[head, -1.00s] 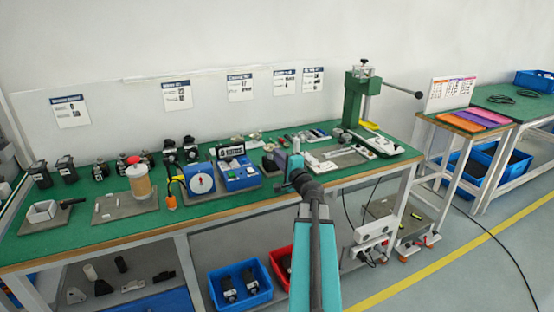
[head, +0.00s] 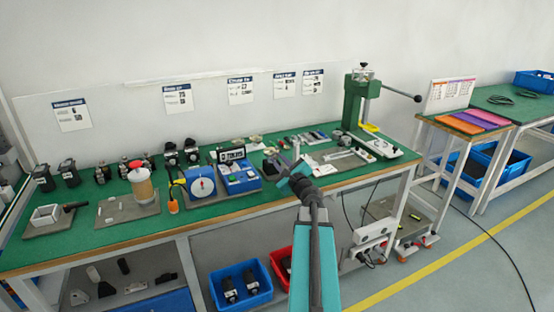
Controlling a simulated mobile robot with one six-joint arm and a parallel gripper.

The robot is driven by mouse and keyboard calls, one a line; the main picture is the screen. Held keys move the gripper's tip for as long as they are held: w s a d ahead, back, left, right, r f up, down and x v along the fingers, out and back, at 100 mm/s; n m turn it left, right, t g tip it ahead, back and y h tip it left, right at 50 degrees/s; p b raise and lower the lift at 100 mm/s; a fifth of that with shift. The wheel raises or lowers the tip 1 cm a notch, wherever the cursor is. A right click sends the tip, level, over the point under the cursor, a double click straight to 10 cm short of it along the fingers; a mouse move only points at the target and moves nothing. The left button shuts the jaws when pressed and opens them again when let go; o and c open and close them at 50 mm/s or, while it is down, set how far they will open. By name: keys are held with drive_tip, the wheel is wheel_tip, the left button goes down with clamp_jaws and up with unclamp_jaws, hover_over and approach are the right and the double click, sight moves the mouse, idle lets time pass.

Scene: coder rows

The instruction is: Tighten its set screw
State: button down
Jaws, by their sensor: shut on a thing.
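My arm reaches up from the bottom middle of the head view to the front edge of the green workbench (head: 110,252). My gripper (head: 283,162) is at the arm's far end, tilted to the left over the bench. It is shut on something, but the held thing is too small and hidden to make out. The row of dark coders (head: 133,166) stands along the back left of the bench. No set screw can be made out at this size. A blue device with a white dial (head: 201,187) sits left of my gripper.
A green press (head: 362,102) stands at the right end of the bench. A cylindrical container (head: 142,190) stands on a grey plate at left. Blue (head: 241,288) and red (head: 281,265) bins sit below.

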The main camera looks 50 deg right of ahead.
drive_tip(key=shift+f+m+p, duration=0.1)
drive_tip(key=shift+m+p, duration=0.55)
drive_tip(key=shift+m, duration=0.85)
drive_tip(key=shift+s, duration=0.1)
drive_tip(key=c, duration=1.6)
unclamp_jaws()
drive_tip(key=shift+c, duration=0.2)
